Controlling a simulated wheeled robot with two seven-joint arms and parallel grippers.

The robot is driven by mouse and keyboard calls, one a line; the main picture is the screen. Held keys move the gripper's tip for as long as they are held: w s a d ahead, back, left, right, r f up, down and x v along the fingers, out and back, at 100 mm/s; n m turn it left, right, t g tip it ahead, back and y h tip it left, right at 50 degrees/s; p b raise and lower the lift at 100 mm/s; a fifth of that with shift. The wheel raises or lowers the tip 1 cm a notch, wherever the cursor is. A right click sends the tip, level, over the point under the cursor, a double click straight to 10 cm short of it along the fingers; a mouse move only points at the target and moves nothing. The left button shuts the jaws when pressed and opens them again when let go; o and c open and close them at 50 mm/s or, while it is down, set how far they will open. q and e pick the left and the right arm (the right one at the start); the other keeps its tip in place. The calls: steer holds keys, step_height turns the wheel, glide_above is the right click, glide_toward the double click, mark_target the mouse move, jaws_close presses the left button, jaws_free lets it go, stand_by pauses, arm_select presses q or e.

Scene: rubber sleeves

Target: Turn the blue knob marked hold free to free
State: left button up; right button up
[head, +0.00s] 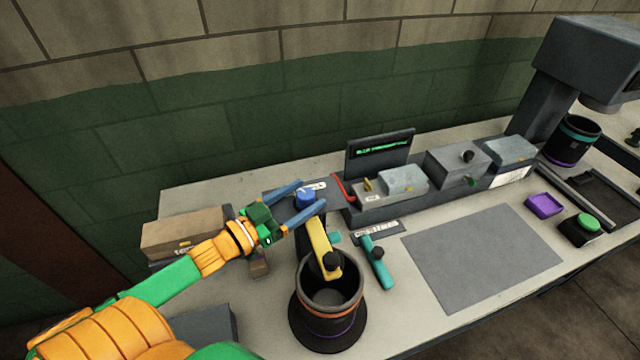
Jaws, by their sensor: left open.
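The blue knob (304,199) sits on top of a dark unit at the back left of the bench, with a small white label (314,187) beside it. The label's words are too small to read. My left gripper (309,194) is open, its two blue fingers on either side of the knob, one behind it and one in front. I cannot tell whether the fingers touch it. The knob's setting cannot be made out. My right gripper is not in view.
A dark pot (326,311) with an orange band stands in front, below a yellow arm (322,248). A teal-handled tool (377,262) lies right of it. A grey mat (480,256) is clear. A cardboard box (184,232) is at left, a small display (380,152) behind.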

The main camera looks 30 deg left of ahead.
mark_target(313, 191)
arm_select(q)
steer(key=x, duration=0.4)
steer(key=shift+w+f, duration=0.1)
steer(key=shift+w, duration=0.1)
steer(key=shift+s, duration=0.15)
steer(key=shift+c, duration=1.1)
steer(key=shift+s, duration=0.1)
jaws_close()
